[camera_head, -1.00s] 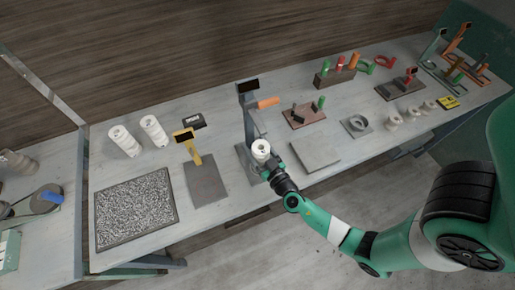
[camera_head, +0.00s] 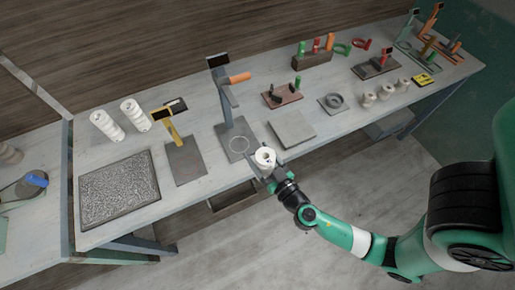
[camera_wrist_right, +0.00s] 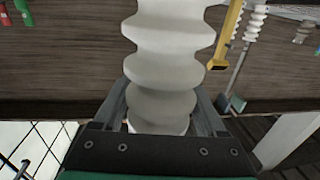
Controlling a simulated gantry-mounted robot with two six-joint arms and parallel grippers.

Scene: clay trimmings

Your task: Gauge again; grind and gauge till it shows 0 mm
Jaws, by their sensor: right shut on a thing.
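A white ribbed insulator (camera_head: 265,157) is in my right gripper (camera_head: 265,168), held upright over the bench's front edge. In the right wrist view the ribbed insulator (camera_wrist_right: 168,50) stands between both fingers. A grey post stand (camera_head: 222,95) with a dark display and orange handle (camera_head: 239,78) is behind and left of it. Its base plate (camera_head: 237,143), marked with a pale ring, is empty. A yellow stand (camera_head: 172,130) with a small display is farther left. Neither display can be read. A speckled grey slab (camera_head: 120,190) lies at the front left. My left gripper is not in view.
Two white ribbed insulators (camera_head: 106,125) stand at the back left. A flat grey plate (camera_head: 292,130) lies just behind and right of the held piece. Several short pieces (camera_head: 385,92) and small stands are farther right. The floor in front is clear.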

